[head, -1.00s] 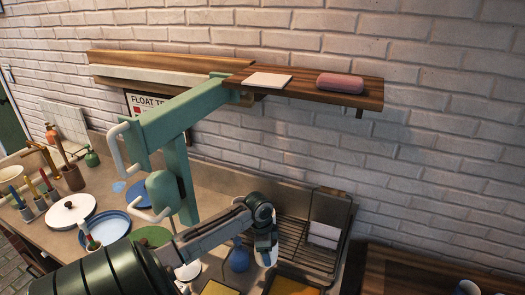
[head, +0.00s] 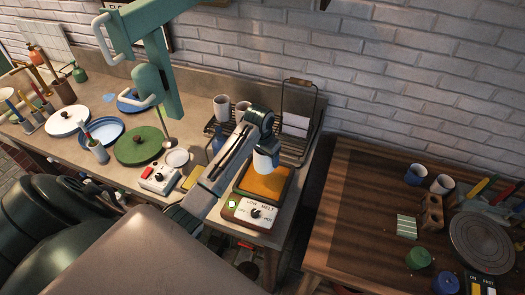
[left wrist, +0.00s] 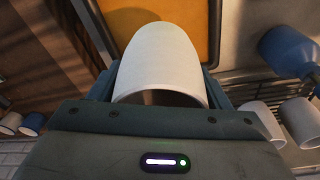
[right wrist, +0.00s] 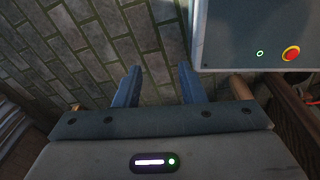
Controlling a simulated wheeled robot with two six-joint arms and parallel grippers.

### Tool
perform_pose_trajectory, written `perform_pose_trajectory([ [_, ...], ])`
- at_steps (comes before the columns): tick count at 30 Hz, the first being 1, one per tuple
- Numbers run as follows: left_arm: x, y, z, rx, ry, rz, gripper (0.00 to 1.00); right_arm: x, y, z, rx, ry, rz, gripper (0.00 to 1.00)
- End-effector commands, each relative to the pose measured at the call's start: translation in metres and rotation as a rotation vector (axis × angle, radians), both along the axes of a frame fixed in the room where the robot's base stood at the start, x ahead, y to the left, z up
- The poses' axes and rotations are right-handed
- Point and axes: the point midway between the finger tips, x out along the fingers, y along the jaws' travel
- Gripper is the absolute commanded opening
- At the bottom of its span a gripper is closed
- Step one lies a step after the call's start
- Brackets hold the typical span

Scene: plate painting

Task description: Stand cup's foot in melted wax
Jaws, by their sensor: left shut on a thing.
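My left gripper (head: 263,146) is shut on a white cup (head: 266,162), held over the pan of orange wax (head: 263,182). In the left wrist view the cup (left wrist: 160,55) sits between the fingers, its open rim towards the gripper and its foot away; part of the wax (left wrist: 190,20) shows behind it. I cannot tell whether the foot touches the wax. A panel marked LOW and MELT, with a knob (head: 256,213), fronts the pan. My right gripper (right wrist: 159,88) is open and empty above a brick floor.
A wire rack (head: 290,150) with more cups (head: 221,107) stands behind the pan. A blue bottle (left wrist: 287,50) is close beside the held cup. A green plate (head: 138,146) lies left. The wooden table (head: 350,205) at right has clear room on its left part.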

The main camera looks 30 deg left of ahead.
Motion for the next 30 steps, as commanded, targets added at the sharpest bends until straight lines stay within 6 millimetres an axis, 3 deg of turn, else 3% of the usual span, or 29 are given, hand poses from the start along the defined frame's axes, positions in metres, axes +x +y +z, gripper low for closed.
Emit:
perform_pose_trajectory([
  [15, 0.0, -0.001, -0.052, -0.001, 0.0, -0.002, 0.4, 0.001, -0.021, -0.002, -0.023, -0.001, 0.007, 0.36],
  [30, 0.0, 0.0, -0.064, -0.001, -0.001, -0.002, 0.4, 0.001, -0.006, -0.006, -0.006, -0.001, 0.001, 0.36],
])
